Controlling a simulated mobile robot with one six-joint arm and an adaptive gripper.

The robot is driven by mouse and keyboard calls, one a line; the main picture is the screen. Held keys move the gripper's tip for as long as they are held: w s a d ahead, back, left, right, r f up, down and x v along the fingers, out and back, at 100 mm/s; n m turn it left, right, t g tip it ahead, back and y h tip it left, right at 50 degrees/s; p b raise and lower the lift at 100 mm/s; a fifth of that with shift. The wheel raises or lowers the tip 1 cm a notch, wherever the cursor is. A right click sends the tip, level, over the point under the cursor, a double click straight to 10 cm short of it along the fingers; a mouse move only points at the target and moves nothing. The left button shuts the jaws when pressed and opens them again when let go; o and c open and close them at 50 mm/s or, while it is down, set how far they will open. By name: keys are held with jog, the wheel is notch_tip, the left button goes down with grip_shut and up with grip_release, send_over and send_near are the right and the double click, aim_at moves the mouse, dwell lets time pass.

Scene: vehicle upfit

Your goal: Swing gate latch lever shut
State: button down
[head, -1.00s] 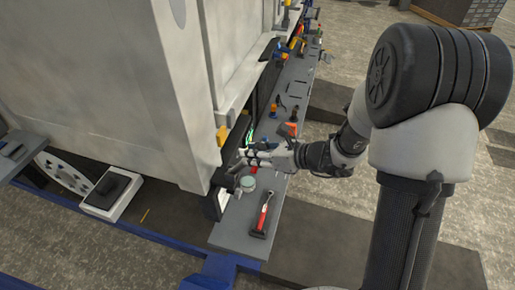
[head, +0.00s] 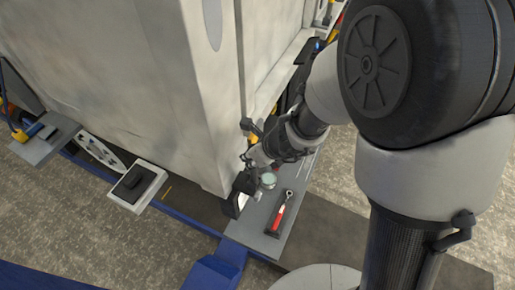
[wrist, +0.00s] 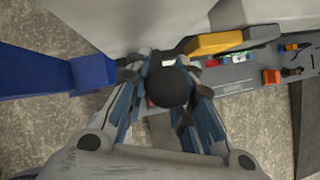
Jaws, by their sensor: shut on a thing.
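A round black knob (wrist: 170,87), which I take as the end of the latch lever, sits between my two fingers in the wrist view. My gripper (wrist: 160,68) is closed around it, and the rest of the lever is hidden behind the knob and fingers. In the head view my gripper (head: 250,160) is at the lower corner of the large pale vehicle body (head: 150,90), just above a black block (head: 241,188). Its fingers are small and partly hidden by my arm there. A yellow bar (wrist: 215,42) lies beyond the fingers in the wrist view.
A grey shelf (head: 259,228) runs beside the vehicle body. It bears a red-handled ratchet (head: 279,214) and a small round tin (head: 268,180). A blue beam (head: 222,264) lies below. A pale box with a black top (head: 136,184) stands at the left.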

dwell(0.3)
jog(key=c, duration=1.4)
grip_release()
jog(key=shift+a, duration=0.1)
jog(key=shift+o, duration=0.2)
jog(key=shift+r, duration=0.1)
jog(key=v, duration=1.1)
jog(key=shift+s+r, duration=0.25)
jog(key=shift+r, duration=0.05)
